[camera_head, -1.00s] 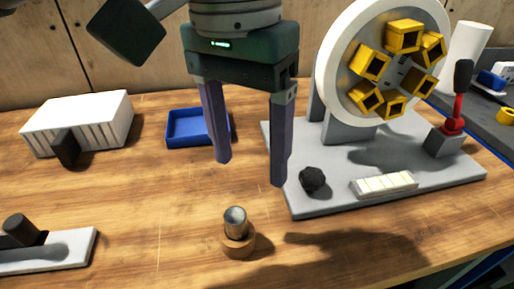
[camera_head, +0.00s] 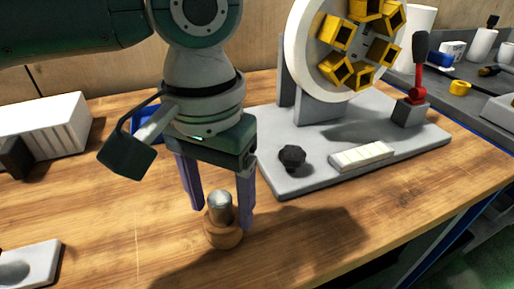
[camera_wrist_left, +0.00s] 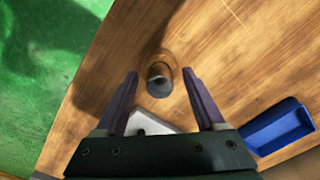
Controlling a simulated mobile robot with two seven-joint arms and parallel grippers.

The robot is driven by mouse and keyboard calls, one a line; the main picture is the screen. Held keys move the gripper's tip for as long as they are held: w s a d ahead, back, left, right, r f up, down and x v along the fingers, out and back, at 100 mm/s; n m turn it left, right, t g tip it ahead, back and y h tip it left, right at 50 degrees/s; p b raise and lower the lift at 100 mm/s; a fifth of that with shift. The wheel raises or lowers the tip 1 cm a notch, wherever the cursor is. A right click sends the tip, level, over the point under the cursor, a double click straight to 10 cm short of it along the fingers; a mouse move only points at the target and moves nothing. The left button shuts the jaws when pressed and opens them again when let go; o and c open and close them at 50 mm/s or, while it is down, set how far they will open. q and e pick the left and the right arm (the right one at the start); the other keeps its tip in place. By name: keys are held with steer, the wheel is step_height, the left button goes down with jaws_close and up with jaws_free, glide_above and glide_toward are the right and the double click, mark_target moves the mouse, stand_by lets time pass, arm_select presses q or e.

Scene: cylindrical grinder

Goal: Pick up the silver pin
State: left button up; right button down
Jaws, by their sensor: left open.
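The silver pin (camera_head: 221,205) stands upright in a round wooden holder (camera_head: 224,234) near the front of the table. My left gripper (camera_head: 222,219) is open, its two purple fingers pointing down, one on each side of the pin in the head view. In the left wrist view the pin (camera_wrist_left: 159,80) lies between and a little beyond the fingertips of the gripper (camera_wrist_left: 158,73). I cannot tell whether a finger touches the pin. My right gripper is not in view.
A blue tray (camera_wrist_left: 280,128) is partly hidden behind my arm in the head view. A white ribbed box (camera_head: 50,128) stands at left.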

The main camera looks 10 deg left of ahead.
arm_select(q)
steer(key=shift+c, duration=0.3)
jaws_close()
stand_by(0.3)
